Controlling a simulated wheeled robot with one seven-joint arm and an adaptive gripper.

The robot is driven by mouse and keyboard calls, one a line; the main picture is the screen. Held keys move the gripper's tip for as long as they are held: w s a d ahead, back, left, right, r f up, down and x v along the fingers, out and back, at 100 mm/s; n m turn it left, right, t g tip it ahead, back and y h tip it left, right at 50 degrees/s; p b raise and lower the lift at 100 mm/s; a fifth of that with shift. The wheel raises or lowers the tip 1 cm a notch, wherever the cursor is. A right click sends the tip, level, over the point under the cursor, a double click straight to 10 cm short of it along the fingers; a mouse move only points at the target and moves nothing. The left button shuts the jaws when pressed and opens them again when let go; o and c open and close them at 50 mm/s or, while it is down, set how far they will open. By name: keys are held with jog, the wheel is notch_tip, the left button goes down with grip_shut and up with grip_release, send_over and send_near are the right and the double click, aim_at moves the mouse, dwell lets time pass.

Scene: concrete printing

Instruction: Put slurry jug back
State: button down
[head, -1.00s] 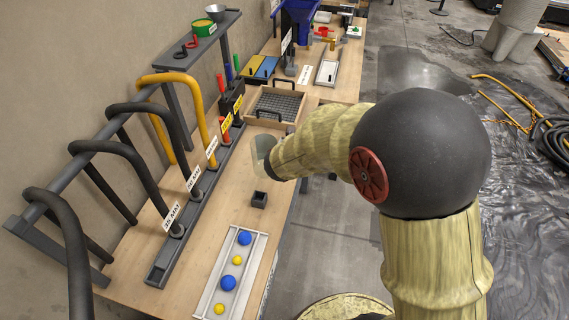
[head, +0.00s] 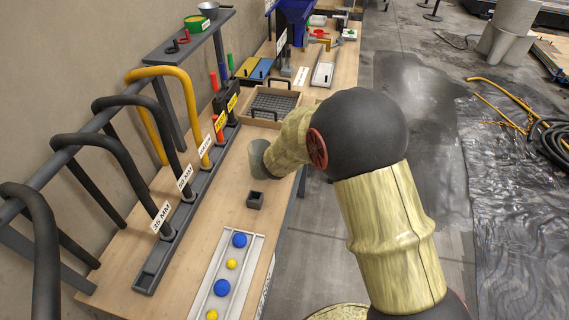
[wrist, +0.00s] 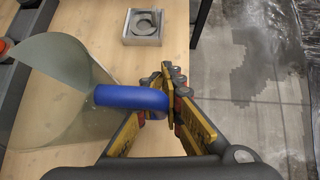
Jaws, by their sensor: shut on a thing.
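The slurry jug (wrist: 62,92) is a translucent, greenish-grey vessel with a blue handle (wrist: 130,97) in the wrist view. My gripper (wrist: 163,92) is shut on that handle, with yellow-and-black fingers on it. The jug appears tilted, with its wide part to the left over the wooden bench. In the head view the jug (head: 258,157) shows at the end of my arm, above the bench. My fingers are hidden there by my arm. I cannot tell whether the jug touches the bench.
A small dark square holder (head: 255,200) stands nearer on the bench. A square grey block with a ring recess (wrist: 143,27) shows in the wrist view. A white tray (head: 246,262) holds blue and yellow balls. A hose rack (head: 158,244) lines the left; a wooden tray (head: 290,88) stands beyond.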

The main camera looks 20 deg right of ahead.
jog(key=shift+r, duration=0.15)
jog(key=c, duration=2.4)
grip_release()
jog(key=shift+f, duration=0.2)
jog(key=o, duration=0.5)
jog(key=shift+r, duration=0.1)
